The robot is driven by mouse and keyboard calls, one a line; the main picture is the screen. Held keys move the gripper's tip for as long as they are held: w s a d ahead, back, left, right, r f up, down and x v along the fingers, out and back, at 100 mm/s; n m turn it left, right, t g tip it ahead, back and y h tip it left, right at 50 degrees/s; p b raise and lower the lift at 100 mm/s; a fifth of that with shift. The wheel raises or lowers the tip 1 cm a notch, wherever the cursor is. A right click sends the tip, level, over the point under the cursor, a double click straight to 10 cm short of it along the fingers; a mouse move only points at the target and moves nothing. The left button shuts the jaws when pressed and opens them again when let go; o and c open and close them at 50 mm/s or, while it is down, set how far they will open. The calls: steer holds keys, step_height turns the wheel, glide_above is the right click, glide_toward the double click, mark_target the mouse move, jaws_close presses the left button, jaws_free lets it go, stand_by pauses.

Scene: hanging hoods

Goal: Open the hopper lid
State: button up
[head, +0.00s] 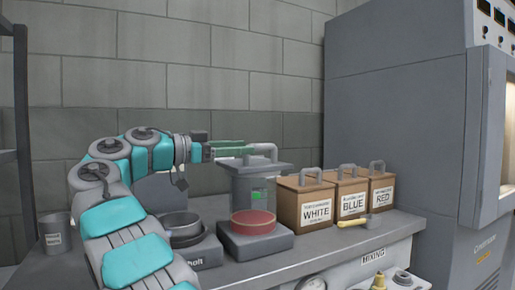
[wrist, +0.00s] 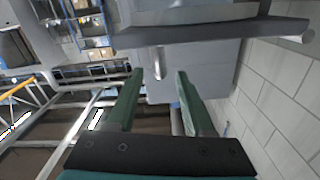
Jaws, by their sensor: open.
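In the wrist view my gripper (wrist: 160,74) is open, with a grey bar (wrist: 159,60), likely the handle, ahead between the fingertips. I cannot tell whether the fingers touch it.
Lidded boxes labelled WHITE (head: 316,211), BLUE (head: 353,205) and RED (head: 383,201) stand to the right, beside a tall grey cabinet (head: 400,120). A dark bowl (head: 181,222) is at left. A block wall stands behind.

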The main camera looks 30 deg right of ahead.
mark_target(259, 147)
steer(key=d, duration=0.5)
steer(key=shift+d, duration=0.35)
jaws_close()
stand_by(1.2)
